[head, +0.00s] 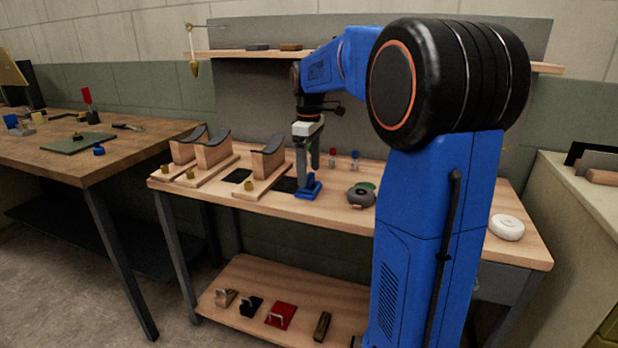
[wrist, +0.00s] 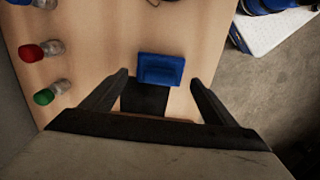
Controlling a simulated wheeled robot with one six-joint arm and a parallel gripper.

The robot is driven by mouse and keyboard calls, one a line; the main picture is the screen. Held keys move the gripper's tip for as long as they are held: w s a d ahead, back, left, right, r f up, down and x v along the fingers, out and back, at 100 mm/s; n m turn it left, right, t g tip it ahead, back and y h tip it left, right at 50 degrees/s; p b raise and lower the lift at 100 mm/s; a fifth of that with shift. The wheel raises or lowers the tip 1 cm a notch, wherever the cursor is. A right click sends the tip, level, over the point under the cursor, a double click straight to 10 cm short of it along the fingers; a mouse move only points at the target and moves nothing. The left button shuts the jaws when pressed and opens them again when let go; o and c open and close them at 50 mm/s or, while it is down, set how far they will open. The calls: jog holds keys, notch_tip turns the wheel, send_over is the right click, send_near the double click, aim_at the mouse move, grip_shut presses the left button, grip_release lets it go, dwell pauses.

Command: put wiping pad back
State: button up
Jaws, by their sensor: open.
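A small blue block (head: 308,190), which I take for the wiping pad, lies on the wooden workbench top beside a dark patch (head: 284,184). In the wrist view the blue pad (wrist: 161,70) is ahead of and between the fingertips, with a black patch (wrist: 145,98) bordering it on the near side. My gripper (head: 308,176) points down just above the pad. In the wrist view my gripper (wrist: 158,84) is open, with one finger on each side and visible gaps to the pad. Whether the pad overlaps the patch is hard to tell.
Wooden cradles (head: 268,160) stand left of the gripper. Small capped bottles (head: 332,158) are behind it; the wrist view shows red-capped (wrist: 32,52) and green-capped (wrist: 44,96) ones. A grey round tool (head: 360,196) sits right. A second dark patch (head: 236,175) lies between cradles.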

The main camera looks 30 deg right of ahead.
aim_at(309, 175)
notch_tip(309, 175, up, 9)
dwell(0.3)
jog(key=s+a+f+m+t, duration=0.1)
jog(key=s+a+f+m, duration=0.15)
jog(key=s+a, duration=0.35)
jog(key=s+a+f+m+t, duration=0.1)
jog(key=s+a+f, duration=0.25)
jog(key=s, duration=0.55)
jog(key=s+a+f+m+t, duration=0.1)
jog(key=s+a+f+m, duration=0.1)
jog(key=s+f, duration=0.4)
jog(key=s+a+f+m+t, duration=0.1)
jog(key=s+a+f+m, duration=0.1)
jog(key=s+a+f, duration=0.2)
jog(key=shift+s+a+f+t, duration=0.15)
jog(key=shift+s+f+t, duration=0.25)
jog(key=shift+s+f, duration=1.75)
jog(key=shift+s+r, duration=0.45)
jog(key=shift+r, duration=0.1)
jog(key=shift+c, duration=0.4)
